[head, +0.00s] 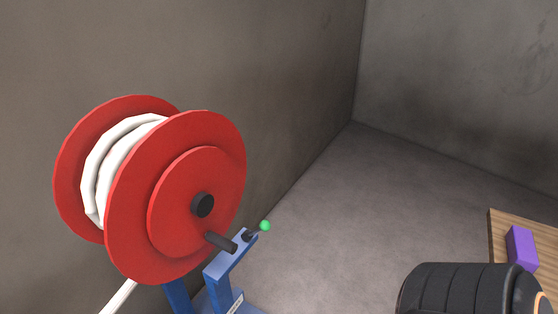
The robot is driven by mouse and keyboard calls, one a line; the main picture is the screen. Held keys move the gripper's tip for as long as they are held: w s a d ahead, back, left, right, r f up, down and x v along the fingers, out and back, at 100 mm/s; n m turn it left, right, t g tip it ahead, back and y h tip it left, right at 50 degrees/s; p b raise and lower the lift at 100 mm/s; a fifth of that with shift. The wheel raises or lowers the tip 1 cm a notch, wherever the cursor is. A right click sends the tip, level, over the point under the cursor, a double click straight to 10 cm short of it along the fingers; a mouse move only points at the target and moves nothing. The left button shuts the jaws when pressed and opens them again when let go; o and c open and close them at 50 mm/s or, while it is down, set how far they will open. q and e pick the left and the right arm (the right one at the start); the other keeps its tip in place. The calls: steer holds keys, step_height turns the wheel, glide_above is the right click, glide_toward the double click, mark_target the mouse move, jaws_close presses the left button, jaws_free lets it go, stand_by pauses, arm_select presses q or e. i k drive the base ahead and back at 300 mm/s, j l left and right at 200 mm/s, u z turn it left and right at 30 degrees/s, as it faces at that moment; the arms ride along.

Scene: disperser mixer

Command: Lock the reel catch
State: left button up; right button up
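A red reel (200,155) wound with white hose (105,165) stands at the left in the head view, on a blue stand (225,272). A black hub (202,205) is at its centre, and a dark crank handle (221,242) sticks out from its face. At the top of the blue stand, just right of the handle, a short dark lever with a green ball tip (265,226) points up and right; it looks like the catch. Whether it engages the reel cannot be told. Neither gripper shows in view.
A black ribbed part of my own arm fills the bottom right. Behind it is a wooden table (497,232) with a purple block (521,248) on it. Grey walls meet in a corner behind. The floor between reel and table is clear.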

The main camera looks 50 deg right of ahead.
mark_target(264, 226)
steer(key=l+z, duration=0.1)
steer(key=z, duration=1.3)
